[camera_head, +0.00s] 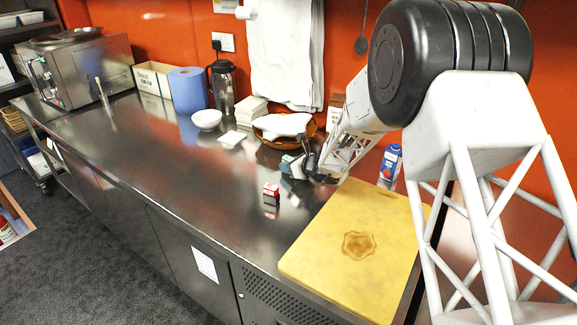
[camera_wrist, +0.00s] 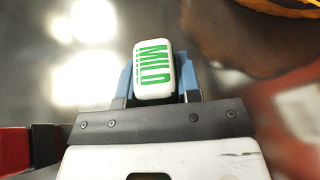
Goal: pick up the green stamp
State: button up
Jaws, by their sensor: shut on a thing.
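The green stamp (camera_wrist: 153,75) is a white block with rounded corners and green "MILD" lettering, seen from close up in the wrist view. My gripper (camera_wrist: 157,82) is shut on it, with one blue finger on each side. In the head view, my gripper (camera_head: 295,163) is low over the steel counter, and the stamp (camera_head: 286,162) shows as a small greenish block at the fingers. I cannot tell whether its underside touches the counter.
A red and white stamp (camera_head: 271,189) stands nearer on the steel counter (camera_head: 190,170). A brown bowl with a white cloth (camera_head: 283,126) is behind my gripper. The counter's left middle is clear.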

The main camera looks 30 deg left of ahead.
aim_at(286, 156)
jog(key=shift+r, duration=0.15)
jog(key=shift+r, duration=0.8)
jog(key=shift+s+d+r, duration=0.1)
jog(key=shift+r, duration=0.85)
jog(key=s+d, duration=0.7)
jog(key=s+d+r, duration=0.1)
jog(key=s+d, duration=0.3)
jog(key=shift+s+r, duration=0.1)
jog(key=shift+s, duration=0.05)
